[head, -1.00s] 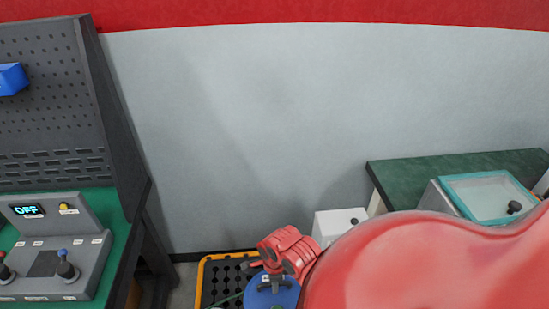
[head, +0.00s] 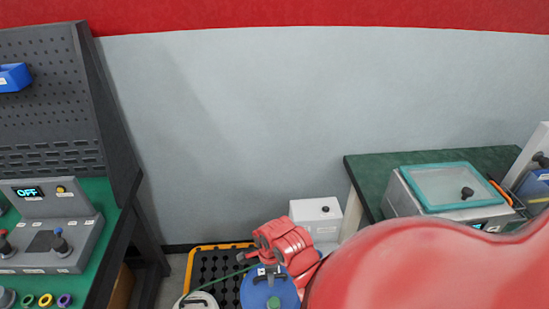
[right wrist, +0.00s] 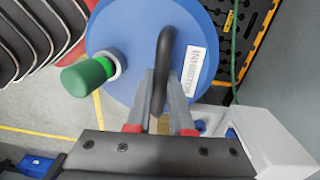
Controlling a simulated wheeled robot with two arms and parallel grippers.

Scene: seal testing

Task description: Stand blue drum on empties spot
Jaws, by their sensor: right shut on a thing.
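The blue drum (head: 257,289) is at the bottom centre of the head view. A black grid pallet with a yellow rim (head: 215,246) lies beside the drum. I cannot tell which place is the empties spot. My left gripper is not in view.
A white-lidded container (head: 197,301) stands by the pallet, with a green line near it. A white box (head: 315,218) is behind my right arm. A green-topped bench with a control panel (head: 48,245) is at left, another table (head: 370,170) at right. My red arm hides the lower right.

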